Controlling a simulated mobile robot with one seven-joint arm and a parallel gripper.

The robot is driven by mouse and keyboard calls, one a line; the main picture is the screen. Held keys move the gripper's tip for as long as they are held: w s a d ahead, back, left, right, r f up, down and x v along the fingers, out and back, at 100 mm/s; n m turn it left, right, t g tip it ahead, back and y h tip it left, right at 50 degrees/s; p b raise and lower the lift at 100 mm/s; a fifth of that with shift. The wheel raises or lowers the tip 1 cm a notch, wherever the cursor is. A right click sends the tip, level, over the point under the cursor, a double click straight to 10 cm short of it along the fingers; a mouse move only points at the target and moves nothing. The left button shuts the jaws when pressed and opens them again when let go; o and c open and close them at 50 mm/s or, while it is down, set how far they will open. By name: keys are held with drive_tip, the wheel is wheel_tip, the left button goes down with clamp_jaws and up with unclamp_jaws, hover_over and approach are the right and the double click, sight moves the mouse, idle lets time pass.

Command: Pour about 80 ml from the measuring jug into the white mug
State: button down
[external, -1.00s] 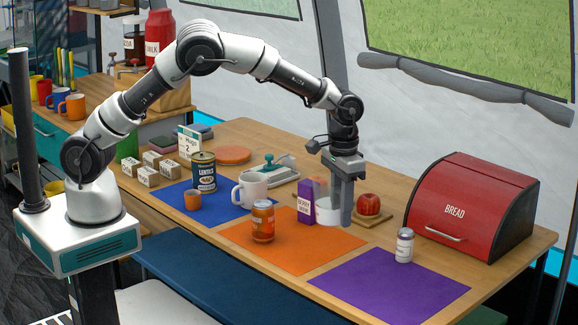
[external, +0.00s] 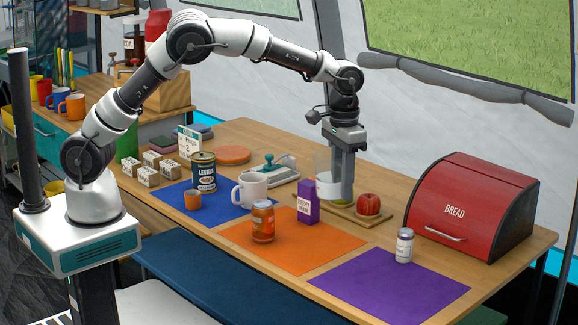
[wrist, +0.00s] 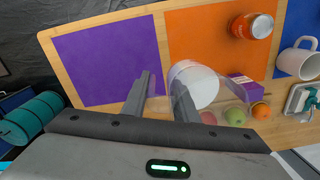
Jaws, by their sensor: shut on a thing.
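The measuring jug (external: 327,186) is clear with white contents. My gripper (external: 347,193) is shut on it and holds it upright above the table, beyond the purple carton. In the wrist view the jug (wrist: 202,88) lies right of my fingers (wrist: 163,82); the grip point itself is hard to make out. The white mug (external: 252,190) stands upright on the table, left of the jug and by the blue mat's right edge. It also shows at the right edge of the wrist view (wrist: 294,62). The mug's inside cannot be made out.
A white dish with a teal handle (external: 270,165) is behind the mug. Fruit including a red apple (external: 368,204) sits right of the jug. The purple mat's front is clear.

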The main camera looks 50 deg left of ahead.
drive_tip(key=w+a+r+n+p, duration=0.1)
drive_tip(key=w+a+n+p, duration=0.15)
drive_tip(key=a, duration=0.75)
drive_tip(key=w+a+r+n+p, duration=0.1)
drive_tip(key=w+a+p, duration=0.3)
drive_tip(key=a, duration=0.6)
drive_tip(key=shift+m+y, duration=0.25)
drive_tip(key=shift+y, duration=0.15)
drive_tip(key=shift+s+a+f, duration=0.1)
drive_tip(key=shift+s+f, duration=0.05)
drive_tip(key=shift+f, duration=2.45)
drive_tip(key=shift+a, duration=0.15)
